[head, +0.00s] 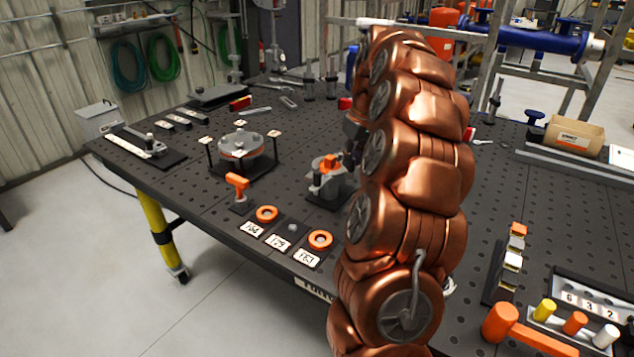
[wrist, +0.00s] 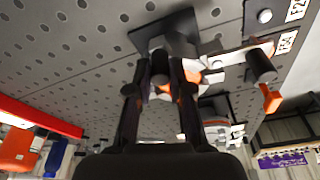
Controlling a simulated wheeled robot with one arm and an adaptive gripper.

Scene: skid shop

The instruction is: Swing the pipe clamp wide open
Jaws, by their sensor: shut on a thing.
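The pipe clamp (head: 328,174) is a grey metal piece with an orange part on top, on a dark base plate on the perforated table. My arm partly covers its right side in the head view. In the wrist view the clamp (wrist: 212,77) shows grey and orange just beyond my fingers, with its dark base plate behind. My gripper (wrist: 160,72) has both fingers around a small grey part of the clamp and is shut on it. The fingers hide much of the clamp, so how far it stands open cannot be told. In the head view my arm hides the fingertips.
A round flanged fixture (head: 242,148) and an orange-topped post (head: 237,187) stand left of the clamp. Orange rings (head: 320,240) and number tags lie in front. An orange mallet (head: 527,330) lies at the near right. A cardboard box (head: 574,135) stands at the right.

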